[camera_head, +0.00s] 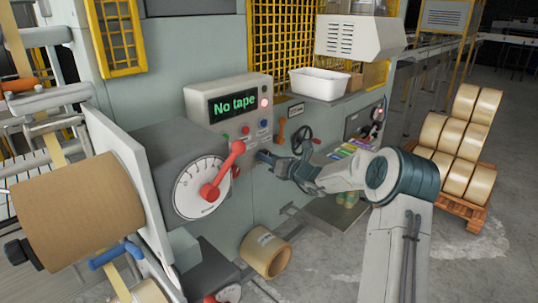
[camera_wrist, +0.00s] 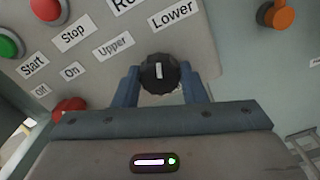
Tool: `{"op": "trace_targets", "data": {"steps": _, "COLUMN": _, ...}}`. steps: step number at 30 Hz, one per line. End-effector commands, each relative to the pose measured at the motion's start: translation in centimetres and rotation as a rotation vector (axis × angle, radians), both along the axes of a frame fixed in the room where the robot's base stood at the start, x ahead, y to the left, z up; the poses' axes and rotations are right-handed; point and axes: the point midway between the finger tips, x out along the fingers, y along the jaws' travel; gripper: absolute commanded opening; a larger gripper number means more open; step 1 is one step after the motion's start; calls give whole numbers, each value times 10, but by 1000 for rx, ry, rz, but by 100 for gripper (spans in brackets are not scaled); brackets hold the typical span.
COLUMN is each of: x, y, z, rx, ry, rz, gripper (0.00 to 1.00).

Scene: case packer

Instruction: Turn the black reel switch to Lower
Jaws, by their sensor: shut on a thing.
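The black reel switch (camera_wrist: 158,73) is a round ribbed knob on the grey control panel. Its white mark points almost straight up in the wrist view, with the Upper label (camera_wrist: 114,45) up to its left and the Lower label (camera_wrist: 172,14) above and slightly right. My gripper (camera_wrist: 160,84) has a blue finger on each side of the knob and is shut on it.
The panel (camera_head: 229,88) shows "No tape". In the wrist view a red button (camera_wrist: 46,8), a green button (camera_wrist: 10,45) and a red knob (camera_wrist: 70,106) lie left; an orange knob (camera_wrist: 280,15) is right. A black handwheel (camera_head: 302,136) stands close to my wrist.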

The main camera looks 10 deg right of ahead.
Motion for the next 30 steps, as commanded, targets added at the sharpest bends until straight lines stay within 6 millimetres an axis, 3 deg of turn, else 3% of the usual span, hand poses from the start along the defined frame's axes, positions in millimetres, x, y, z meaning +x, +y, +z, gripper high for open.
{"op": "trace_targets", "data": {"steps": 12, "x": 0, "y": -1, "z": 3, "rx": 211, "ry": 150, "rz": -1, "gripper": 15}}
{"op": "trace_targets", "data": {"steps": 30, "x": 1, "y": -1, "z": 1, "rx": 269, "ry": 191, "rz": -2, "gripper": 15}}
